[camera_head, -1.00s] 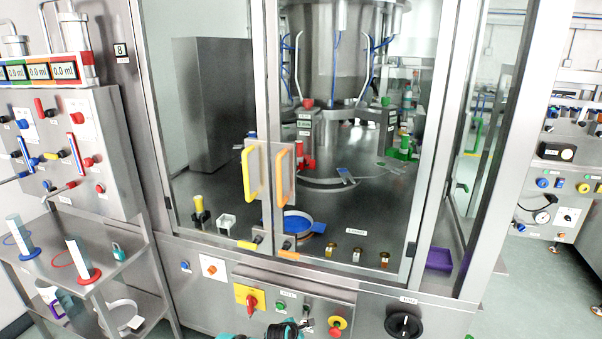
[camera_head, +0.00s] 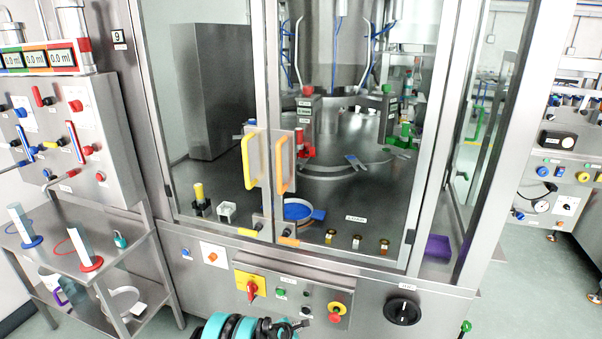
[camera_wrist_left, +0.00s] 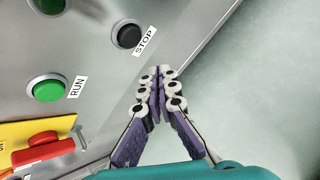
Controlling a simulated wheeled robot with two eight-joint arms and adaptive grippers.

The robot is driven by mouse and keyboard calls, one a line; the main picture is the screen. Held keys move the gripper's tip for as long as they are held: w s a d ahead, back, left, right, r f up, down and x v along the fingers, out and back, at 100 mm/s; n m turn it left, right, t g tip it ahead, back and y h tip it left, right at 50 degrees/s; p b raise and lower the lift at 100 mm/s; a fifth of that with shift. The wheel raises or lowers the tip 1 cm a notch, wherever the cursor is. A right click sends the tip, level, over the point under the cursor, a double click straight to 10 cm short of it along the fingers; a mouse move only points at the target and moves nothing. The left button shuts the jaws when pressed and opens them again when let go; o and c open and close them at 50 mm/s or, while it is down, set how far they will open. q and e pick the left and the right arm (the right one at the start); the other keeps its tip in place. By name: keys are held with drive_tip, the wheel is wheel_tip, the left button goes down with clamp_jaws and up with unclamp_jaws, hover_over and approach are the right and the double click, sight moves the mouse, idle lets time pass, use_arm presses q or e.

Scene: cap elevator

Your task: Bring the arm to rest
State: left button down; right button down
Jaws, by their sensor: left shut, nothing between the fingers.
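My left gripper shows in the left wrist view (camera_wrist_left: 160,78), with its two purple-padded fingers shut together and nothing between them. It is apart from the machine's front panel, beside the black STOP button (camera_wrist_left: 128,35) and the green RUN button (camera_wrist_left: 47,89). In the head view my teal and black left arm comes up from the bottom edge, below the panel. The fingertips are hard to make out there. My right gripper is in neither view.
The steel cabinet has closed-looking glass doors with yellow (camera_head: 249,163) and orange (camera_head: 282,165) handles. Its panel carries a red switch on yellow (camera_head: 251,288) and a black knob (camera_head: 402,311). A shelf cart (camera_head: 70,250) stands left; open floor shows right.

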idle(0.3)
use_arm(q)
drive_tip(key=s+a+r+m, duration=0.1)
drive_tip(key=a+r+m, duration=0.15)
drive_tip(key=r, duration=0.65)
drive_tip(key=s+a+r+m, duration=0.1)
drive_tip(key=a+r+m, duration=0.15)
drive_tip(key=r, duration=0.65)
drive_tip(key=s+a+r+m+y, duration=0.2)
drive_tip(key=s+a+r+m, duration=0.2)
drive_tip(key=s+r+m, duration=0.6)
drive_tip(key=s+a+r+m, duration=0.2)
drive_tip(key=s+m, duration=0.1)
drive_tip(key=s, duration=0.5)
drive_tip(key=s+a+r+m+y, duration=0.1)
drive_tip(key=s+a+r+m, duration=0.1)
drive_tip(key=s, duration=0.7)
drive_tip(key=s+a+r+m, duration=0.3)
drive_tip(key=s, duration=0.5)
drive_tip(key=shift+s+m+g+y, duration=0.3)
drive_tip(key=shift+m+g, duration=0.1)
idle(2.0)
